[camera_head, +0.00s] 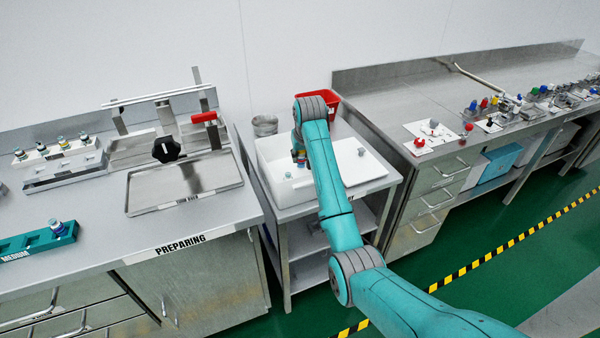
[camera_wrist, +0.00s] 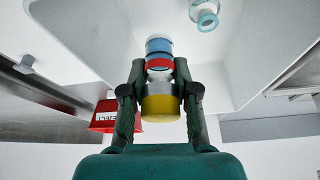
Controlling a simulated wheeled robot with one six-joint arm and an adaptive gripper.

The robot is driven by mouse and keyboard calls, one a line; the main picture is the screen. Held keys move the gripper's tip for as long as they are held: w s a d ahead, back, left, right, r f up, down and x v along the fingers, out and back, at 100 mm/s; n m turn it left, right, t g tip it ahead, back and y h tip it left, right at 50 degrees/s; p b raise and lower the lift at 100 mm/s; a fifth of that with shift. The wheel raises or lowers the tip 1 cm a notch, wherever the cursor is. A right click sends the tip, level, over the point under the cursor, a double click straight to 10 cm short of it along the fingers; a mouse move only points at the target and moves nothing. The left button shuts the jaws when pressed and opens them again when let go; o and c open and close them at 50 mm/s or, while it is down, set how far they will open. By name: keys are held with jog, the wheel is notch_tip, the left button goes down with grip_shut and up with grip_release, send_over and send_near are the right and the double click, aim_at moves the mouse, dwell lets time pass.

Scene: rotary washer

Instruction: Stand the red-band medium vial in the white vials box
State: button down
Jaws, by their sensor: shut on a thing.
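My gripper (camera_wrist: 160,88) is shut on the red-band vial (camera_wrist: 159,62) in the wrist view. The vial shows a blue part, a red band, a clear middle and a yellow end. The white box (camera_wrist: 102,42) lies beyond the vial there. Another vial with a pale blue-green rim (camera_wrist: 206,17) is in the box, apart from the held one. In the head view the white box (camera_head: 371,168) sits on a metal stand, and my arm crosses it and hides part of its inside. A small colored part of the held vial (camera_head: 299,158) shows beside my arm, over the box's left part.
A red bin (camera_head: 329,97) stands behind the box and a metal cup (camera_head: 265,125) at its back left. The left bench holds a metal tray (camera_head: 185,185), a vial rack (camera_head: 64,165) and a teal rack (camera_head: 38,241). The right bench carries several small items.

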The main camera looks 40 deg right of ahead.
aim_at(301, 168)
jog(key=shift+f, duration=3.2)
jog(key=c, duration=1.2)
grip_release()
jog(key=shift+f, duration=0.15)
jog(key=shift+o, duration=0.2)
jog(key=v, duration=1.2)
jog(key=shift+w, duration=0.1)
